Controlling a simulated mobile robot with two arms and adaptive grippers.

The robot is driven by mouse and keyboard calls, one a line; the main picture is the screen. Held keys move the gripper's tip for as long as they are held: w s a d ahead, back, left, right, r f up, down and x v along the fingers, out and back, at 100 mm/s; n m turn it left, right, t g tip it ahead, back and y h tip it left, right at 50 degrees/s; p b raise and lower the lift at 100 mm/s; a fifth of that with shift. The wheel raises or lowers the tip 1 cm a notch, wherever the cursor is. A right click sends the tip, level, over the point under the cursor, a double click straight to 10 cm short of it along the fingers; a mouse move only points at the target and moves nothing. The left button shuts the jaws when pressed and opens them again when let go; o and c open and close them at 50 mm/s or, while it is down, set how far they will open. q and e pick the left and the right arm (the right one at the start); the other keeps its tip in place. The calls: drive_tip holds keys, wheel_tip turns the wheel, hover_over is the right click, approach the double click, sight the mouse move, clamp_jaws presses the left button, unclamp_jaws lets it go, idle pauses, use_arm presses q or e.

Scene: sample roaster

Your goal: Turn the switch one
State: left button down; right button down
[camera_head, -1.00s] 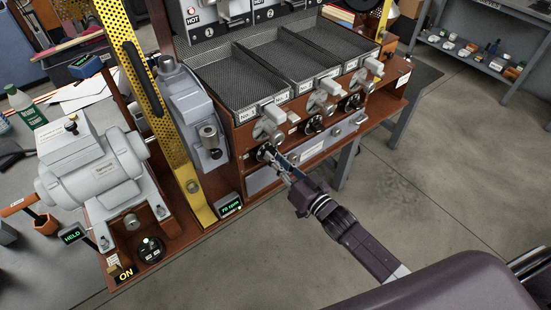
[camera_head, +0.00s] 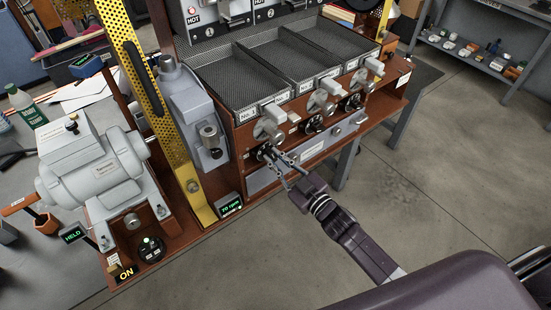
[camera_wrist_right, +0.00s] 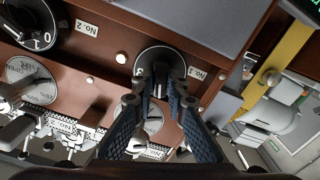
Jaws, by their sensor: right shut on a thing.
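Switch one is a round black dial with a raised knob, on the brown front panel below the No. 1 tray, and shows in the head view (camera_head: 264,152). In the right wrist view the dial (camera_wrist_right: 160,62) sits beside the No. 1 label, upside down. My right gripper (camera_head: 271,155) reaches it from the lower right and is shut on its knob. In the right wrist view the fingertips (camera_wrist_right: 160,84) lie on both sides of the knob and hide part of the dial. My left gripper is not in view.
The No. 2 switch (camera_wrist_right: 32,24) is close beside it on the same panel. A yellow perforated guard (camera_head: 160,110) and a motor (camera_head: 92,165) stand left. Floor at right is clear.

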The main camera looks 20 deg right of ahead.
drive_tip(key=n, duration=0.4)
drive_tip(key=shift+f+n+b, duration=0.15)
drive_tip(key=shift+n+b, duration=0.15)
drive_tip(key=shift+b, duration=0.05)
drive_tip(key=shift+n+b, duration=0.5)
drive_tip(key=shift+n, duration=1.8)
drive_tip(key=c, duration=1.9)
unclamp_jaws()
drive_tip(key=shift+c, duration=0.2)
drive_tip(key=v, duration=1.2)
